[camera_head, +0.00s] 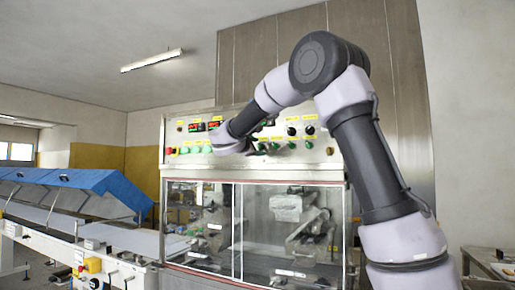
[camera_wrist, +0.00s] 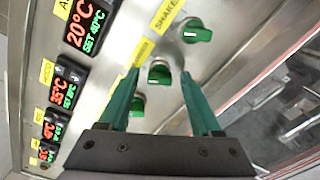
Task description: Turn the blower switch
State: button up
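The control panel (camera_head: 185,133) carries a row of green switches. In the wrist view, a green rotary switch (camera_wrist: 160,72) sits between the fingertips of my gripper (camera_wrist: 160,76). A yellow label (camera_wrist: 143,50) lies beside this switch; its text is small and partly covered, so I cannot be sure it reads blower. My gripper is open, with one green finger on each side of the switch; I cannot tell whether they touch it. In the head view my gripper is at the panel, mostly hidden by my wrist.
Another green switch (camera_wrist: 196,30) stands by a label reading SHAKE (camera_wrist: 167,13), and one more (camera_wrist: 137,104) is partly behind the left finger. Red and green displays (camera_wrist: 88,25) line the panel. Glass doors (camera_head: 290,235) are below; a blue-covered conveyor (camera_head: 75,182) stands left.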

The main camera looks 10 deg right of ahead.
grip_shut()
jog(key=shift+m, duration=0.4)
jog(key=m, duration=0.5)
jog(key=shift+m, duration=0.3)
jog(key=m, duration=0.5)
jog(key=shift+f, duration=0.1)
jog(key=shift+m, duration=0.4)
jog(key=shift+o, duration=0.9)
grip_release()
jog(key=shift+s+a, duration=0.1)
